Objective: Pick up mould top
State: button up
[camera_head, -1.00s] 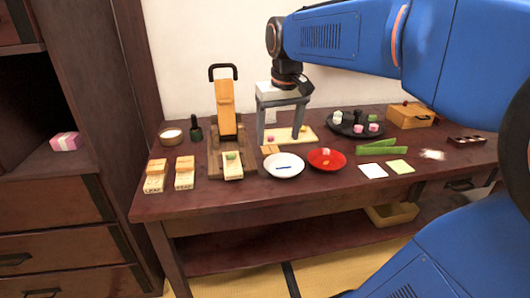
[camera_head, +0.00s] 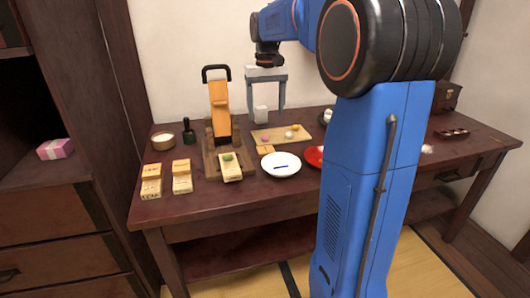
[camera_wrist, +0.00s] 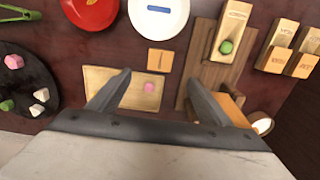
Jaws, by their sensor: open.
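A small square wooden block with a dark line on top (camera_head: 265,149), which looks like the mould top, lies flat between the white plate and the wooden board. It also shows in the wrist view (camera_wrist: 160,61), just beyond the gap between my fingertips. A pale mould base (camera_head: 230,170) with a green ball sits in front of the wooden press (camera_head: 219,105). Two labelled moulds (camera_head: 151,178) (camera_head: 182,176) stand at the left. My gripper (camera_head: 266,114) is open and empty, pointing down above the back of the table. It spans the block's direction in the wrist view (camera_wrist: 158,78).
The board (camera_head: 260,136) holds a pink sweet (camera_wrist: 150,88) and others. The white plate (camera_head: 281,165) and red plate (camera_head: 314,155) are close to the block. The tall press stands left of my gripper. A dark tray (camera_wrist: 25,85) shows in the wrist view. My arm hides the table's right-centre.

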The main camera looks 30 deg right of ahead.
aim_at(266, 149)
notch_tip(266, 149, down, 14)
jog(key=shift+w+r, duration=0.1)
jog(key=shift+w, duration=0.05)
jog(key=c, duration=1.1)
